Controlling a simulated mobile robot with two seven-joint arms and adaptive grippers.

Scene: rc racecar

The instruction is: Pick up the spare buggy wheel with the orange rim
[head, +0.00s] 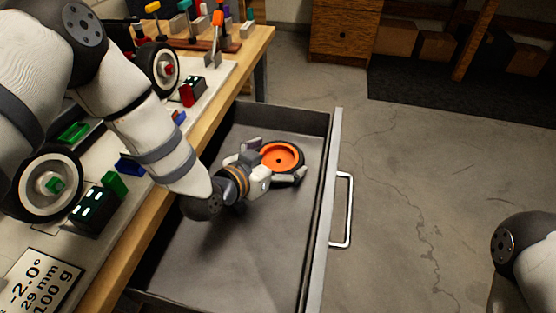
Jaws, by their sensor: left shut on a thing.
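The spare buggy wheel (282,156) has an orange rim and a dark tyre. It is in the open grey drawer (185,268), towards the far end. My left gripper (278,160) reaches down into the drawer and is shut on the wheel, with a finger on either side of it. The gripper hides part of the tyre's near left side. I cannot tell whether the wheel touches the drawer floor. Part of my right arm shows at the lower right edge, but its gripper is out of view.
The drawer has a metal handle (346,210) on its right front. The wooden bench (150,205) at left carries white-rimmed wheels (48,184), small coloured blocks, a tool rack (205,45) and a display panel (38,284). Concrete floor is clear to the right. Shelves with boxes stand behind.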

